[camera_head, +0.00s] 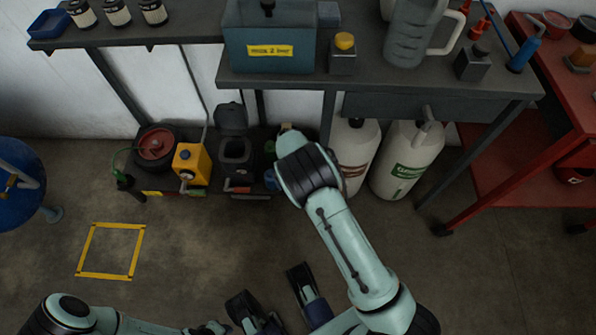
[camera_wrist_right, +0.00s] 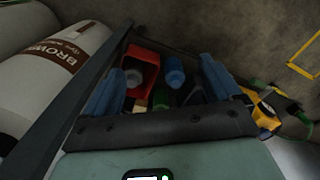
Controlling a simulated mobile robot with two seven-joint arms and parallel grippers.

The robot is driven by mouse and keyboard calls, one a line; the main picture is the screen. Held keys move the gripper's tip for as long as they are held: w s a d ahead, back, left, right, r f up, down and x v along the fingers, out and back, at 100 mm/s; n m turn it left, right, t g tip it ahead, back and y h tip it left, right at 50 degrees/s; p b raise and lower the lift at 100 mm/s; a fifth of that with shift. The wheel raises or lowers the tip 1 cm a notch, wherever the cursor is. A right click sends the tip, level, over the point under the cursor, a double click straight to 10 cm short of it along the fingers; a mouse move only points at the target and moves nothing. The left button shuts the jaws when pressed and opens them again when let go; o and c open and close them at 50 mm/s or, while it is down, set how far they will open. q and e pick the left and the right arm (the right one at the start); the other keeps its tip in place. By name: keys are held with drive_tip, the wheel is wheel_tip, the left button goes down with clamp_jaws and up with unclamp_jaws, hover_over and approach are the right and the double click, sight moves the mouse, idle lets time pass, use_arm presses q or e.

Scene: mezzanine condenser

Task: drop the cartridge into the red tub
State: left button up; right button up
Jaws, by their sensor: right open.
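The red tub (camera_wrist_right: 153,58) shows in the right wrist view, ahead of my right gripper. A grey cylinder (camera_wrist_right: 133,78) stands inside it. A blue cylinder (camera_wrist_right: 175,73) is just right of the tub. I cannot tell which of these is the cartridge. My right gripper (camera_wrist_right: 162,65) is open, with its blue fingers on either side of the tub and the blue cylinder and nothing visibly clamped. In the head view my right wrist hides the tub and most of that gripper. My left gripper (camera_head: 272,290) is open and empty over the floor at the bottom.
A low shelf holds a yellow canister (camera_head: 192,164), a red round container (camera_head: 156,143) and a dark jug (camera_head: 236,158). White bottles (camera_head: 405,160) stand right of my wrist. The grey bench (camera_head: 380,85) overhangs them. A red cart (camera_head: 525,170) is at the right. Floor in front is clear.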

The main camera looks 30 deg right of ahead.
drive_tip(key=a+r+p, duration=0.3)
drive_tip(key=r, duration=1)
drive_tip(key=shift+r, duration=0.35)
drive_tip(key=shift+f, duration=0.1)
